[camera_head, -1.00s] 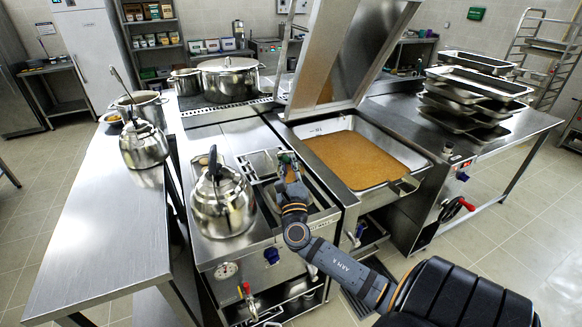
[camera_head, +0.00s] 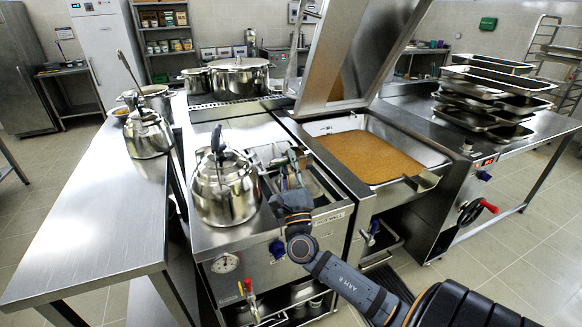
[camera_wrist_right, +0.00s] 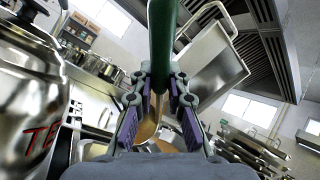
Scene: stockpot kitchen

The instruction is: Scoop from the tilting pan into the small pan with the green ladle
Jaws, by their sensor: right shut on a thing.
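The tilting pan (camera_head: 437,163) stands right of centre in the head view, with its lid raised. A flat brown mass (camera_head: 368,156) covers its floor. In the right wrist view the gripper (camera_wrist_right: 158,95) is shut on the green ladle's handle (camera_wrist_right: 162,40), which stands up between the fingers. I cannot tell which vessel is the small pan. My left gripper is out of view.
A steel kettle (camera_head: 225,188) stands close left of my right gripper; it also fills the left of the wrist view (camera_wrist_right: 30,90). A second kettle (camera_head: 148,138) is on the left counter (camera_head: 105,215). Stacked trays (camera_head: 490,105) stand right. The counter's front is clear.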

